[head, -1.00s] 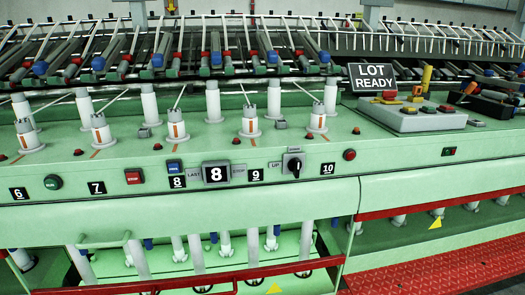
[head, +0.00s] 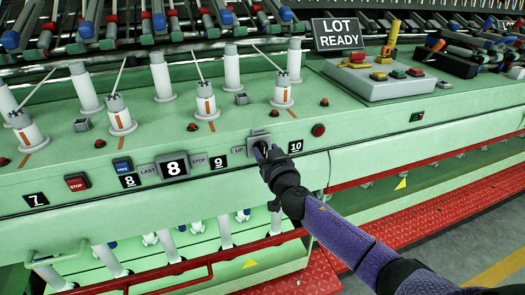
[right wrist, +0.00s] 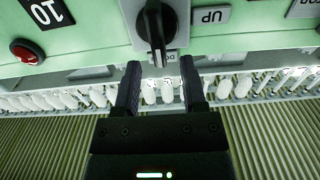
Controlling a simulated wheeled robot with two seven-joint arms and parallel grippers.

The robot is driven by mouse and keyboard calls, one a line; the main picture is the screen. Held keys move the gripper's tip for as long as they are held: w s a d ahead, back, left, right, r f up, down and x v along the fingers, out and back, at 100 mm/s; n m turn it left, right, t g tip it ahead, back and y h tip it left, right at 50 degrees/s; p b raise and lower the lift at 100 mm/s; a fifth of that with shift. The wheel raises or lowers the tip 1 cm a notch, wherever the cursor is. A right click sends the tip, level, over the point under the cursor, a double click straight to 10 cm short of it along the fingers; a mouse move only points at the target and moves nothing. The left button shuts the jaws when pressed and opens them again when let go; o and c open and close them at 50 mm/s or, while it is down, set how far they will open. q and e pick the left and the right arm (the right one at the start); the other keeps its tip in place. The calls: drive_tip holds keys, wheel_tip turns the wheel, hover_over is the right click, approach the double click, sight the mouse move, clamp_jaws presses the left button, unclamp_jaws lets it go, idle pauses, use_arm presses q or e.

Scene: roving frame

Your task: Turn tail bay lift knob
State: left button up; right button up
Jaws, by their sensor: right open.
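The lift knob is a black rotary selector on a grey plate (head: 258,132) beside an UP label on the green machine front, between numbers 9 and 10. In the head view my right gripper (head: 265,153) is in front of it and hides most of it. In the right wrist view, which is upside down, the knob (right wrist: 156,25) and its pointer bar lie just beyond the fingertips. My right gripper (right wrist: 161,72) is open, its two dark fingers apart and roughly in line with the bar. I see no contact with the knob. My left gripper is not in view.
A red button (head: 318,130) sits right of the knob, and a STOP label (head: 199,161) and number display (head: 173,166) sit left. A red rail (head: 200,272) runs below the front. A LOT READY sign (head: 338,34) stands above a grey control box (head: 385,82).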

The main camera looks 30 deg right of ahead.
drive_tip(key=shift+w+d, duration=0.2)
drive_tip(key=shift+w, duration=0.5)
clamp_jaws()
